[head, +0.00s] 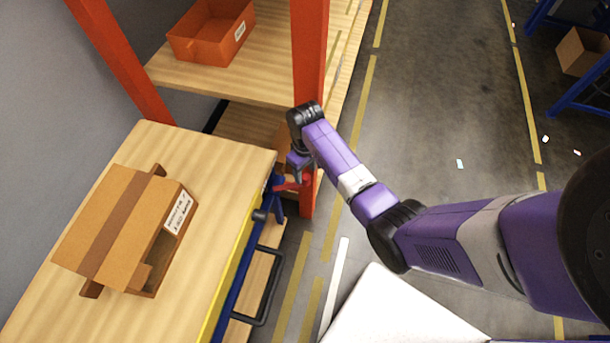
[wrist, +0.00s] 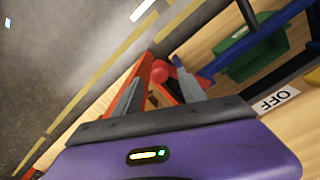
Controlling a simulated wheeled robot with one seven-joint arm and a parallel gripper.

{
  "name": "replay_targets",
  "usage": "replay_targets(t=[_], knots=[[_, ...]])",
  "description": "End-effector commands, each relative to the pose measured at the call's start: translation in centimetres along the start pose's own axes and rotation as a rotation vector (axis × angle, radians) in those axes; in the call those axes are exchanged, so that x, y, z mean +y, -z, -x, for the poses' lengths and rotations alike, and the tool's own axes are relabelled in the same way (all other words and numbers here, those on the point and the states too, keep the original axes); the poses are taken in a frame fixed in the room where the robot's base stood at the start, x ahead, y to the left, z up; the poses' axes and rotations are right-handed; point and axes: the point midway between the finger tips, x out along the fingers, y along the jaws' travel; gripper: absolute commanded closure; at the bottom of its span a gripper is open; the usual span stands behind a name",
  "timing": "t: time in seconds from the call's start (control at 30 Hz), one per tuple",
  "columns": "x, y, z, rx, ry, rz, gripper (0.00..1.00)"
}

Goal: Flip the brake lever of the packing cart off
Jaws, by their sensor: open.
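The packing cart (head: 225,165) stands at the left, with a wooden top and a blue frame. Its red brake lever (head: 290,186) is at the far right corner, partly hidden by my gripper (head: 299,170). In the wrist view the lever's round red knob (wrist: 160,73) shows between the tips of my gripper (wrist: 158,80), which is open. I cannot tell whether the fingers touch the lever. A white OFF label (wrist: 273,100) is on the cart to the right of the fingers.
An open cardboard box (head: 120,225) lies on the cart top. A black handle (head: 268,290) sticks out from the cart's side. An orange-red shelf post (head: 309,60) stands close behind my gripper. A green bin (wrist: 250,45) shows beyond the blue frame. The floor aisle at right is mostly clear.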

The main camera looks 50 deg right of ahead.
Motion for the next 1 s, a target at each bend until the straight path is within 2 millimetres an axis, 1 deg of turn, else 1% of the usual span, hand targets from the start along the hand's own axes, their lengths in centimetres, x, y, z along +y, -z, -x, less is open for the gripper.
replay_targets(t=[0.03, 0.1, 0.23, 0.4, 0.6, 0.63, 0.77, 0.8, 0.87, 0.9, 1.0], knots=[[0.1, -0.1, -0.8, -0.002, 0.000, -0.001, 0.51], [0.1, 0.0, -1.8, -0.001, 0.000, -0.001, 0.51], [0.0, 0.0, -3.1, -0.001, 0.000, -0.001, 0.51], [0.0, 0.0, -3.7, 0.001, 0.000, -0.002, 0.51], [0.0, 0.0, -3.7, 0.002, 0.000, -0.002, 0.51], [0.0, 0.0, -3.7, 0.002, 0.000, -0.002, 0.53], [0.0, 0.0, -3.7, 0.002, 0.000, -0.002, 0.79], [0.0, 0.0, -3.7, 0.002, 0.000, -0.002, 0.87], [0.0, 0.0, -3.7, 0.002, 0.000, -0.002, 0.99], [0.0, 0.0, -3.7, 0.002, 0.000, -0.002, 1.00], [0.0, 0.0, -3.7, 0.002, 0.000, -0.001, 1.00]])
